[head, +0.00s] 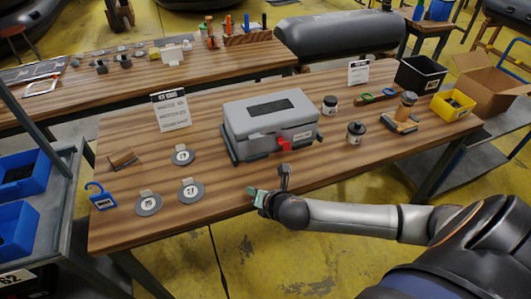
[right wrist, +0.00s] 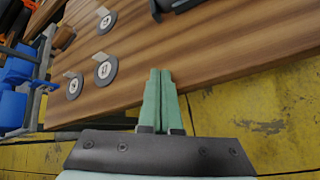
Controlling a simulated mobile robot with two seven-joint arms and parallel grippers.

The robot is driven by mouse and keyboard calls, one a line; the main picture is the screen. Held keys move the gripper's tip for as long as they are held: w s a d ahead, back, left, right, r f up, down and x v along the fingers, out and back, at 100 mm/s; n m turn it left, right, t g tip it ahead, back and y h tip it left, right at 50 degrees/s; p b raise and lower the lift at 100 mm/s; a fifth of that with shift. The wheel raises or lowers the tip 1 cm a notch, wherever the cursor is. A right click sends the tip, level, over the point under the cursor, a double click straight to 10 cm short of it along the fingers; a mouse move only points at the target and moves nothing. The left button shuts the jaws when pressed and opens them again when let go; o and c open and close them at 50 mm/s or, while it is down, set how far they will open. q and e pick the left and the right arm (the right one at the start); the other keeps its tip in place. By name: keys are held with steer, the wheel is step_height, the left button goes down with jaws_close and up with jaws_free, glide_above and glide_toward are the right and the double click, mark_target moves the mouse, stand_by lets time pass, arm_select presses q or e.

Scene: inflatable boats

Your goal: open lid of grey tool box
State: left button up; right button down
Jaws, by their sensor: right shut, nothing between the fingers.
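The grey tool box (head: 270,121) sits on the wooden table with its lid down. A red latch (head: 284,144) shows on its front face. My right gripper (head: 254,193) is at the table's front edge, in front of the box and apart from it. In the right wrist view its green fingers (right wrist: 161,88) are together with nothing between them, over the table edge. A dark corner, likely of the box base, shows at the top of that view. My left gripper is in neither view.
Round grey discs with tags (head: 148,203) and a blue padlock-shaped piece (head: 100,196) lie left of the box. Jars (head: 355,132), a black bin (head: 420,74) and a yellow bin (head: 452,105) stand to its right. The wood directly before the box is clear.

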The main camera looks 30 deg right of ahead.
mark_target(253, 131)
steer(key=w+d+r+n+t+h, duration=0.1)
steer(key=w+d+r+n+h, duration=0.3)
steer(key=d+r, duration=0.35)
steer(key=shift+n+y, duration=0.6)
steer(key=shift+n, duration=0.1)
steer(key=w+f+b, duration=0.1)
steer(key=w+f, duration=0.1)
steer(key=w+d+f+b, duration=0.1)
steer(key=w+f, duration=0.1)
steer(key=f, duration=0.1)
steer(key=shift+w+b, duration=0.35)
steer(key=shift+w+d+r+p, duration=0.1)
steer(key=shift+w+d+p, duration=0.05)
steer(key=shift+w, duration=0.45)
steer(key=shift+w+d+r+p, duration=0.1)
steer(key=shift+w+d+p, duration=0.1)
steer(key=shift+w, duration=0.4)
steer(key=shift+w+d+r+p, duration=0.1)
steer(key=shift+w+p, duration=0.05)
steer(key=shift+w, duration=0.45)
steer(key=shift+r, duration=0.1)
steer(key=shift+w+r+p, duration=0.1)
steer(key=shift+r+p, duration=1)
steer(key=shift+p, duration=0.15)
steer(key=shift+r, duration=0.8)
